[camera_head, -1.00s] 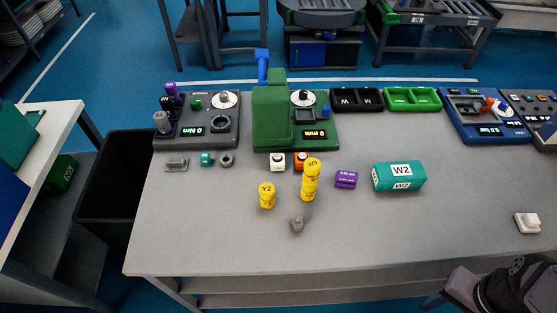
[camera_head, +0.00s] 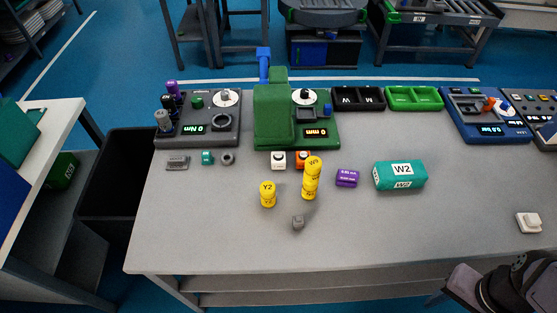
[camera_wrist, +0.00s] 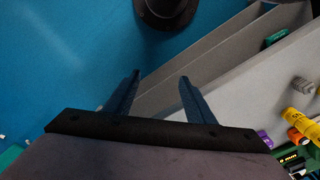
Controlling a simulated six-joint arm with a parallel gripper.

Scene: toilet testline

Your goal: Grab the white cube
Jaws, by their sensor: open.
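A small white cube (camera_head: 278,160) with a dark spot on top sits on the grey table in the head view, in front of the green machine and left of an orange block (camera_head: 302,158). I cannot make the cube out clearly in the wrist view. My gripper (camera_wrist: 158,88) shows in the wrist view with two dark blue fingers spread apart and nothing between them. It is away from the cube, over the table's edge and the floor. In the head view only part of my arm shows at the bottom right; the fingers are hidden there.
A purple block (camera_head: 346,178), teal box (camera_head: 399,176) and small grey piece (camera_head: 298,222) lie around. A white square piece (camera_head: 529,223) lies far right.

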